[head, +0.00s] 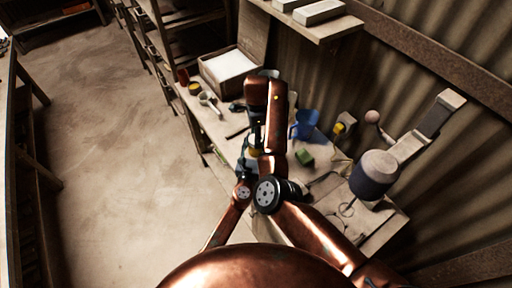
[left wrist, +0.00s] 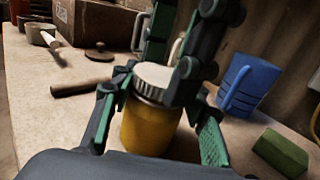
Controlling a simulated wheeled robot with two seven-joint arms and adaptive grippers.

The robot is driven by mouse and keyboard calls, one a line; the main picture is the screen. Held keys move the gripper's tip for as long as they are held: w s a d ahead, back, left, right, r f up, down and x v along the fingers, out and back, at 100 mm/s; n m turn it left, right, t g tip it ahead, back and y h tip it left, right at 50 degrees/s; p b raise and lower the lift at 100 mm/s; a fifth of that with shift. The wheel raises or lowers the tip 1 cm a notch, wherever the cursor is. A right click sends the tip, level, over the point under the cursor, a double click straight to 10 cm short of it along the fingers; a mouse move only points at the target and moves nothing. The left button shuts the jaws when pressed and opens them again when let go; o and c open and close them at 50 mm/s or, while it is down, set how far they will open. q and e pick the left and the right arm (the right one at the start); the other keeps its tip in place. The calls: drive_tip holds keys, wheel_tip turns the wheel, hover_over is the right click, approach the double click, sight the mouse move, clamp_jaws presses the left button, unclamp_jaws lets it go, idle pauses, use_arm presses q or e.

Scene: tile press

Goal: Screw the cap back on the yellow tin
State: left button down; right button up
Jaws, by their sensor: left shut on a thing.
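The yellow tin (left wrist: 150,128) stands upright between the two green-padded fingers of my left gripper (left wrist: 158,118), which is shut on it. The pale ribbed cap (left wrist: 152,78) sits on top of the tin; I cannot tell how tightly it is on. My right gripper (left wrist: 170,72) comes down from above, with one finger behind the cap and one at its right side. Whether its fingers press on the cap is unclear. In the head view the tin (head: 252,153) is a small yellow patch, and my arms hide most of it.
A blue jug (left wrist: 243,85) and a green block (left wrist: 280,152) stand right of the tin. A dark-handled tool (left wrist: 80,87), a round brown lid (left wrist: 99,52) and a pale cup (left wrist: 40,34) lie to the left. A press (head: 375,172) occupies the bench's right end.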

drive_tip(key=c, duration=0.6)
drive_tip(key=shift+o, duration=0.3)
drive_tip(key=m, duration=0.2)
drive_tip(key=shift+m, duration=0.3)
drive_tip(key=m, duration=0.3)
drive_tip(key=shift+m, duration=0.4)
drive_tip(key=shift+c, duration=0.2)
drive_tip(key=o, duration=1.3)
drive_tip(key=shift+r, duration=2.25)
